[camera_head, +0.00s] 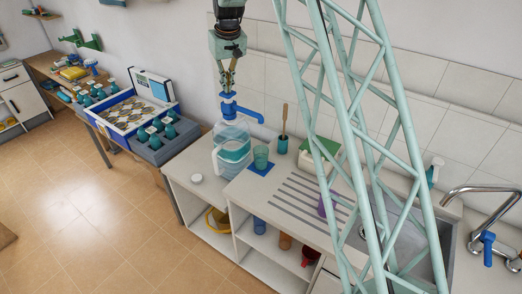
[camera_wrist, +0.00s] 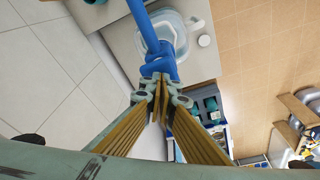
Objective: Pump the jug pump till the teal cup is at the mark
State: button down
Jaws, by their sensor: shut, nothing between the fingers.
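The clear jug (camera_head: 232,148) stands on the counter with a blue pump (camera_head: 228,106) on its top. The pump's spout points right, towards the teal cup (camera_head: 261,157), which stands on a small blue mat (camera_head: 260,170). The cup's liquid level and mark are too small to tell. My gripper (camera_head: 227,90) is shut and points down just above the pump head. In the wrist view, my gripper's fingertips (camera_wrist: 161,84) are together at the blue pump (camera_wrist: 160,58), with the jug (camera_wrist: 191,14) beyond. I cannot tell whether they touch the pump.
A brush in a teal holder (camera_head: 282,145) and a green-and-white box (camera_head: 315,156) stand behind the cup. A white cap (camera_head: 197,178) lies left of the jug. A blue crate (camera_head: 112,130) and a grey bottle crate (camera_head: 158,157) are to the left. A sink and tap (camera_head: 487,222) are right.

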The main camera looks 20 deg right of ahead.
jog(key=shift+f, duration=0.2)
dwell(0.4)
jog(key=shift+s+b+x, duration=0.25)
jog(key=shift+b+x, duration=0.5)
jog(key=shift+x, duration=0.35)
jog(key=shift+f, duration=0.1)
jog(key=shift+w+p+v, duration=0.15)
jog(key=shift+p+v, duration=0.15)
jog(key=shift+v, duration=0.35)
jog(key=shift+w+p+v, duration=0.15)
jog(key=shift+p+v, duration=0.15)
jog(key=shift+v, duration=0.4)
jog(key=shift+f+b, duration=0.35)
jog(key=shift+f, duration=0.3)
dwell(1.9)
jog(key=shift+r+p, duration=0.3)
jog(key=shift+r, duration=0.5)
jog(key=shift+w+p+v, duration=0.25)
jog(key=shift+p+v, duration=0.2)
jog(key=shift+v, duration=0.5)
jog(key=shift+w+p+v, duration=0.2)
jog(key=shift+p+v, duration=0.25)
jog(key=shift+v, duration=0.5)
jog(key=shift+w+p+v, duration=0.25)
jog(key=shift+p+v, duration=0.2)
jog(key=shift+v, duration=0.5)
